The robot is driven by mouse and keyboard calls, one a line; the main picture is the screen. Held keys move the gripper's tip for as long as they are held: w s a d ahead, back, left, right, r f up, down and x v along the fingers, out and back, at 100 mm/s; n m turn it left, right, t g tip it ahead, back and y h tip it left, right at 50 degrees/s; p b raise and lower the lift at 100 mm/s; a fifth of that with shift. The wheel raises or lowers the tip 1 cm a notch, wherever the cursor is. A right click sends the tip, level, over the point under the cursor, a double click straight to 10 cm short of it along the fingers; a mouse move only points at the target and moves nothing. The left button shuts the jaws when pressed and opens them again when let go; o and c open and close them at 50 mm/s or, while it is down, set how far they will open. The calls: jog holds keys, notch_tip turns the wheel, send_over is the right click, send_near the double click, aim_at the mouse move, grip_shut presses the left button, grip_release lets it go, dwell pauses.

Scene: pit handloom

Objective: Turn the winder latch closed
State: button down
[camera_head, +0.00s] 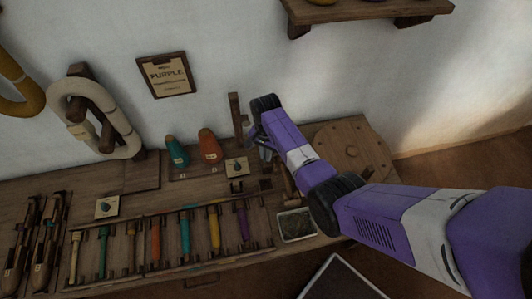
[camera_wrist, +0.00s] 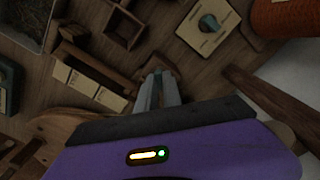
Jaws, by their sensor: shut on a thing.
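My gripper (camera_wrist: 158,78) points down at the wooden bench in the wrist view, its two grey fingers close together. A small brown wooden piece (camera_wrist: 157,62) shows at the fingertips. It appears to be the winder latch, held between them, but most of it is hidden by the fingers. How far it is turned cannot be told. In the head view my gripper (camera_head: 266,152) is low over the bench, right of an upright wooden post (camera_head: 235,115), and its fingertips are largely hidden by the arm.
An orange cone (camera_head: 209,144) and a teal cone (camera_head: 176,151) stand left of the gripper. A card (camera_head: 236,168) lies close by. A grey-lined tray (camera_head: 297,224) sits at the front edge, a round wooden disc (camera_head: 352,147) at right. Several coloured bobbins fill the rack at left.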

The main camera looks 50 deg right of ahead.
jog(key=m, duration=0.5)
jog(key=shift+m+p, duration=0.3)
jog(key=shift+p, duration=0.1)
jog(key=shift+m, duration=2.2)
jog(key=c, duration=1.5)
grip_release()
jog(key=shift+r, duration=0.1)
notch_tip(320, 180, up, 8)
jog(key=shift+f, duration=0.15)
